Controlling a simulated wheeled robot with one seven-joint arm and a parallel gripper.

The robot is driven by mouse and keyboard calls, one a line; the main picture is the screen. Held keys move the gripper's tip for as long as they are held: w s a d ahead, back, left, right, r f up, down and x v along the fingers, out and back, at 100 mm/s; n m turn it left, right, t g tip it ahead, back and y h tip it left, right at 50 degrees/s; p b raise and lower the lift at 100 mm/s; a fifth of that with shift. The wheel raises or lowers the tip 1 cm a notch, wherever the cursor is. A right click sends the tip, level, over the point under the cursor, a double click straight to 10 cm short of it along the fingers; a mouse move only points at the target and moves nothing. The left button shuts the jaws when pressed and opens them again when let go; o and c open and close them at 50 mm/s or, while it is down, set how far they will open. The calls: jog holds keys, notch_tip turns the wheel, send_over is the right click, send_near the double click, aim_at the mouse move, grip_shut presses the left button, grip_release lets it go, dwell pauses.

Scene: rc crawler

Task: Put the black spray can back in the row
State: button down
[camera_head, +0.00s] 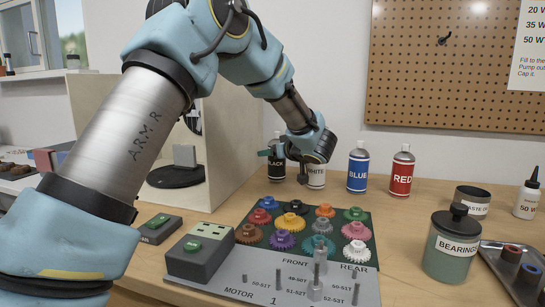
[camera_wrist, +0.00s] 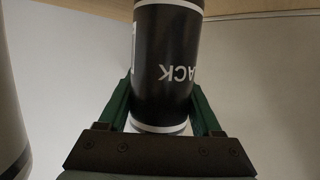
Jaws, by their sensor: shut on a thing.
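The black spray can (camera_head: 276,169), labelled BLACK, is upright at the left end of the row of cans. My gripper (camera_head: 274,152) is shut on it, partly hidden behind my arm in the head view. In the wrist view, the green fingers of my gripper (camera_wrist: 166,100) lie on both sides of the black can (camera_wrist: 165,60), whose lettering appears upside down. The white can (camera_head: 317,178) is just to its right, partly hidden by my wrist. I cannot tell whether the black can's base touches the table.
The blue can (camera_head: 357,169) and red can (camera_head: 402,173) stand further right. In front are a gear tray (camera_head: 372,222), the motor board (camera_head: 235,278) and a bearings jar (camera_head: 447,262). An open-fronted pale booth (camera_head: 230,130) stands close on the left.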

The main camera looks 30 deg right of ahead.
jog(key=shift+f, duration=0.4)
jog(key=shift+f, duration=0.15)
jog(key=shift+c, duration=0.3)
grip_release()
jog(key=shift+s+r, duration=0.2)
jog(key=shift+s, duration=0.05)
jog(key=v, duration=1.1)
jog(key=shift+s+b, duration=0.25)
jog(key=shift+b, duration=0.15)
jog(key=shift+r, duration=0.1)
jog(key=shift+a, duration=0.1)
